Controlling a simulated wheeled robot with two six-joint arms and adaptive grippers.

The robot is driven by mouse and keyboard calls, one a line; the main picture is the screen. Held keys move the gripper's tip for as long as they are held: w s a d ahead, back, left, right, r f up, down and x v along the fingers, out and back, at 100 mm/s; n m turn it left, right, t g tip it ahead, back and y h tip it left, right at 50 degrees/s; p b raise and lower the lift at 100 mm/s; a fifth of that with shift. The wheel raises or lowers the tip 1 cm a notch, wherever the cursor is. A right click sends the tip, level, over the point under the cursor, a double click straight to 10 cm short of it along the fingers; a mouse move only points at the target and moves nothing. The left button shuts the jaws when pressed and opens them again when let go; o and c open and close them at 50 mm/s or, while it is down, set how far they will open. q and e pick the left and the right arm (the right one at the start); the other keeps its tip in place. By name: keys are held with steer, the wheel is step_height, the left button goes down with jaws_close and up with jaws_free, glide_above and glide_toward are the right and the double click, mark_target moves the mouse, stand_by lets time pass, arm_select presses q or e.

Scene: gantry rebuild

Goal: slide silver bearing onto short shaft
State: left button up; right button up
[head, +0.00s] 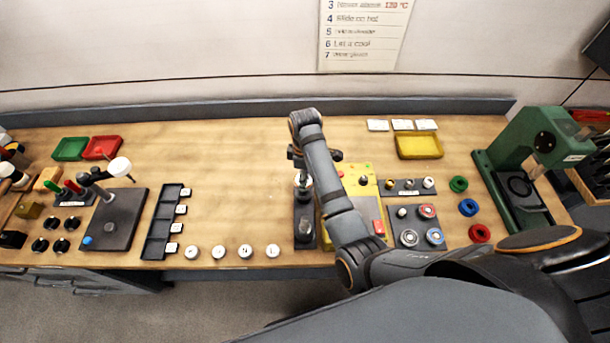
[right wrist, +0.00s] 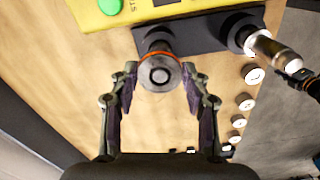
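A grey, ring-shaped part, seemingly the silver bearing (right wrist: 160,75), shows in the right wrist view with an orange edge on its far side. It is at the short, dark-based post of the black shaft block (right wrist: 195,33); how far down it sits I cannot tell. My right gripper (right wrist: 160,70) has a finger close against each side of it and looks shut on it. A taller silver shaft (right wrist: 267,47) stands on the same block. In the head view my right gripper (head: 315,155) is over the far end of the block (head: 304,240), largely hiding that post. My left gripper is not in view.
A yellow panel (head: 362,181) adjoins the block. A dark tray (head: 421,224) to its right holds ring parts, including red-rimmed and blue-rimmed ones. Several white discs (head: 218,252) line the front edge. A green press (head: 515,150) stands right. Bare wood lies left of the block.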

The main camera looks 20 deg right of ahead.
steer(key=o, duration=0.5)
steer(key=shift+c, duration=0.2)
